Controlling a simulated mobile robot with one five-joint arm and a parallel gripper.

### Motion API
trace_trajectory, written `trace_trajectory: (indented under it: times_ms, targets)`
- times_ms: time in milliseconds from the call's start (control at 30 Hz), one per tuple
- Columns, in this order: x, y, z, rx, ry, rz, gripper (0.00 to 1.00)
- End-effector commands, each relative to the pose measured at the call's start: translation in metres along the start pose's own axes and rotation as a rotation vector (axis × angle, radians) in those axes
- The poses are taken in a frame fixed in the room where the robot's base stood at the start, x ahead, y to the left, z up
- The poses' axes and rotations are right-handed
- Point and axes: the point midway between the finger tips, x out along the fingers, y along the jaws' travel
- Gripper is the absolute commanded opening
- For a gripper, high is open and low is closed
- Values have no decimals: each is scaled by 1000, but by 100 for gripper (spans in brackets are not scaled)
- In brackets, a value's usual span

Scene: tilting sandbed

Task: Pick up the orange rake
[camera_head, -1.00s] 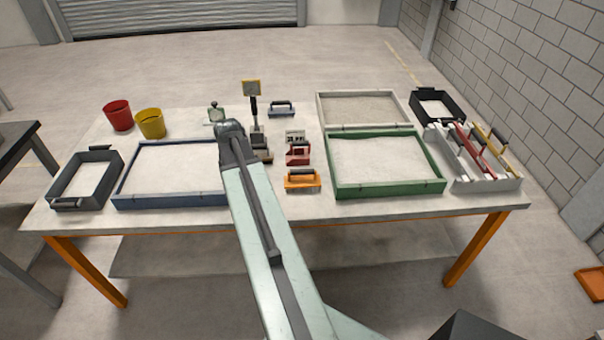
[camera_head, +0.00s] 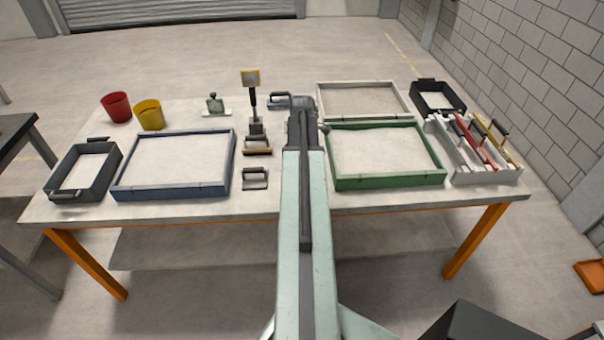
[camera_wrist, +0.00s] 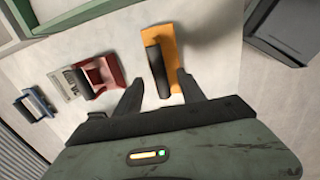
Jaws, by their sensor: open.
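The orange rake (camera_wrist: 171,52) lies on the table in the wrist view, an orange body with a dark cylindrical handle along it. My gripper (camera_wrist: 160,80) is open, with one dark finger on each side of the handle's near end. The fingers appear apart from the handle; their height above it is hard to tell. In the head view my arm hides the rake and the gripper's fingertips.
A red tool (camera_wrist: 103,75) with a dark handle lies left of the rake in the wrist view, beside a small sign. The green-framed sand tray (camera_head: 388,183) stands right of my arm, the blue-framed tray (camera_head: 174,192) left.

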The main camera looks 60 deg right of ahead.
Motion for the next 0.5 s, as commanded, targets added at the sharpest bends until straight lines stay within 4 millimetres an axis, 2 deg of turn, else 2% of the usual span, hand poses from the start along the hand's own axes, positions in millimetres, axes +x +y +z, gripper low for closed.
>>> trace_trajectory:
  times_ms: [33, 200, 467, 500]
  targets:
    - [16, -1, -1, 0, 0, 0, 47]
    - [44, 0, -3, 0, 0, 0, 47]
    - [42, 1, -3, -1, 0, 0, 47]
    - [42, 1, -3, -1, 0, 0, 39]
